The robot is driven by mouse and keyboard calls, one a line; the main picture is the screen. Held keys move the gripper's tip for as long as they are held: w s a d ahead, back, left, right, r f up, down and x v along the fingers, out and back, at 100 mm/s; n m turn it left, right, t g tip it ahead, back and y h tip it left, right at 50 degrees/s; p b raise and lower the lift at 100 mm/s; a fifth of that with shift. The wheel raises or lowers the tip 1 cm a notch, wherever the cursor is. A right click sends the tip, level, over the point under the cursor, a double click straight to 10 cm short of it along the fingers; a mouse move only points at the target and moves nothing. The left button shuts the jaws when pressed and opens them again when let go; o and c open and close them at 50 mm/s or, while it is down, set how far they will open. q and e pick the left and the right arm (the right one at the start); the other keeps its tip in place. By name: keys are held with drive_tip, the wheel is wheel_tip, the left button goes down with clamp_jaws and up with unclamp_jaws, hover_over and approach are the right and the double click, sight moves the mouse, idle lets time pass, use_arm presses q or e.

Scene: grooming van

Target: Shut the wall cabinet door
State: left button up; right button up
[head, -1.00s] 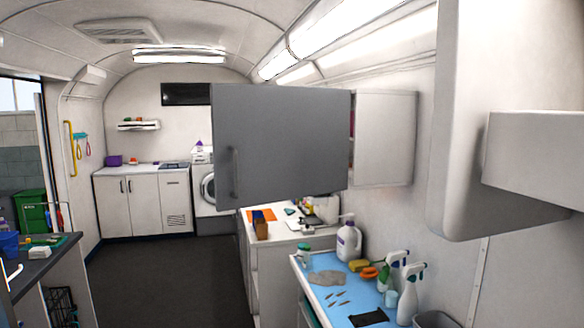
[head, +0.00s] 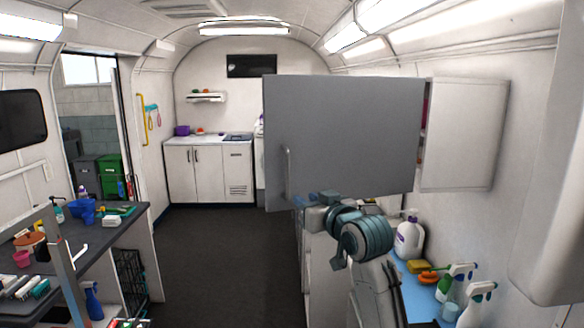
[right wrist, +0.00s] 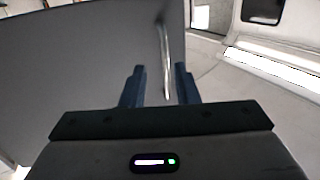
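The wall cabinet door (head: 345,140) is a large grey panel standing wide open, swung out from the white wall cabinet (head: 462,135) on the right wall. Its slim upright handle (head: 287,172) is near the door's left edge. My right gripper (head: 312,199) is near the door's lower left part, partly hidden by my wrist. In the right wrist view the dark-blue fingers of my right gripper (right wrist: 160,84) are apart, and the handle (right wrist: 165,55) shows in line with the gap between them. I cannot tell how deep it is in the gap. My left gripper is out of view.
Below the door, a counter holds a white-and-purple bottle (head: 409,236), spray bottles (head: 471,305) and a yellow sponge (head: 417,266). A dark worktop (head: 95,237) with clutter stands at left. The dark floor (head: 225,250) between is clear.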

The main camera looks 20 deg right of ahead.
sight(289, 177)
drive_tip(key=w+r+p, duration=0.1)
drive_tip(key=r, duration=0.1)
drive_tip(key=w+a+r+p, duration=0.1)
drive_tip(key=w, duration=0.1)
drive_tip(key=shift+a+r+p, duration=0.15)
drive_tip(key=shift+r+p, duration=0.2)
drive_tip(key=shift+p, duration=0.05)
drive_tip(key=w, duration=0.1)
drive_tip(key=w+p, duration=0.1)
drive_tip(key=w, duration=0.1)
drive_tip(key=w+p, duration=0.1)
drive_tip(key=w, duration=0.1)
drive_tip(key=shift+w+a+f, duration=0.2)
drive_tip(key=shift+a, duration=0.15)
drive_tip(key=shift+w+a+f+p, duration=0.1)
drive_tip(key=shift+w+p, duration=0.25)
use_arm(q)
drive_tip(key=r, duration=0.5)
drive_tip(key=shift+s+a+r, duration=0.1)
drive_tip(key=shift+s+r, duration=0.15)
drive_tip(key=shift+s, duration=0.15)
use_arm(e)
clamp_jaws()
